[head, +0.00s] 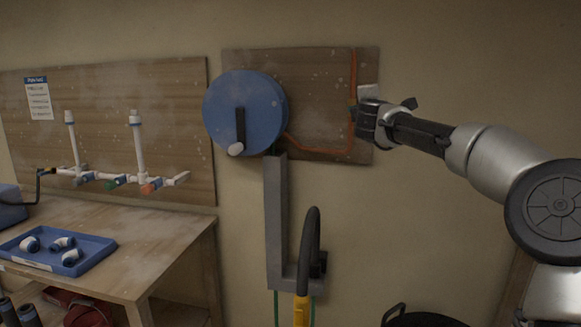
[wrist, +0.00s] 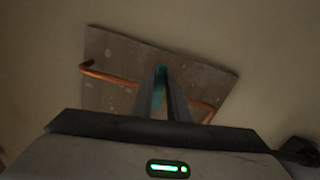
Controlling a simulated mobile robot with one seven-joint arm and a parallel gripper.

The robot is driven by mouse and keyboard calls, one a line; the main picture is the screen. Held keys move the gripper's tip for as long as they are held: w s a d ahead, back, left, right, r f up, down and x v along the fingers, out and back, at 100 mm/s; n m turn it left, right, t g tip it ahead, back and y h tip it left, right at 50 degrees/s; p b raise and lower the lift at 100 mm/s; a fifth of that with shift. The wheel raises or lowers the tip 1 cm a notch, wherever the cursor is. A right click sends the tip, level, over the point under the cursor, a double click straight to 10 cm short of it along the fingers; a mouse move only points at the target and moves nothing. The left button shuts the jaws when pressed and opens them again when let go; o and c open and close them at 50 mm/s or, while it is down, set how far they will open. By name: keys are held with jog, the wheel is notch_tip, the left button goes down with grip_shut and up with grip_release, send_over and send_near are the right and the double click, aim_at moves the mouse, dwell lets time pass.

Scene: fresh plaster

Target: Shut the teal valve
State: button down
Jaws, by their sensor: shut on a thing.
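The teal valve (wrist: 160,82) shows as a narrow teal piece between my fingers in the wrist view, on the copper pipe line (wrist: 105,76) fixed to a wooden board. My gripper (wrist: 162,92) is shut on it. In the head view my gripper (head: 360,115) is at the right edge of that board (head: 315,75), reaching in from the right. Only a sliver of teal shows there, beside the fingers. The fingers hide most of the valve, so I cannot tell how its handle is turned.
A grey bracket (head: 277,220) stands below the reel.

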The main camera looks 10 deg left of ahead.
jog(key=shift+a+f+m, duration=0.1)
jog(key=shift+f+m, duration=0.4)
jog(key=shift+m, duration=0.6)
jog(key=c, duration=1.8)
grip_release()
jog(key=shift+o, duration=0.2)
